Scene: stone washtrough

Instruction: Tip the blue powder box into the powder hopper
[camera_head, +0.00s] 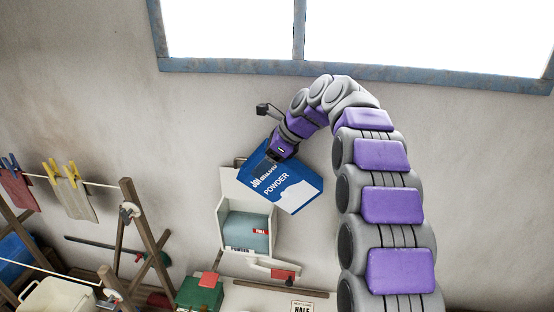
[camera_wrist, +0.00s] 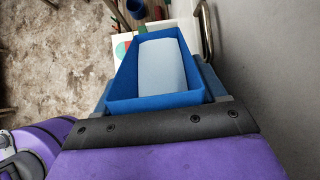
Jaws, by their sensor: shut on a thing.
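The blue powder box (camera_head: 290,188), lettered "POWDER", is tilted in the air in the head view. My gripper (camera_head: 272,156) is shut on its upper left end. The wrist view looks into the open blue box (camera_wrist: 190,98), where a pale, smooth mass (camera_wrist: 161,65) shows. The powder hopper (camera_head: 223,215) is a white open-fronted bin on the wall, just below and left of the box. A grey-blue fill with a small red "FULL" mark shows inside it. The box overlaps the hopper's upper right edge in the picture; I cannot tell whether they touch. No powder is seen falling.
A wooden drying rack with pegged cloths (camera_head: 75,198) stands at left. A white tub (camera_head: 60,296) and a green box (camera_head: 199,293) are below. A "HALF" sign (camera_head: 303,307) is at the bottom. The wall right of the hopper is mostly bare, beside my arm.

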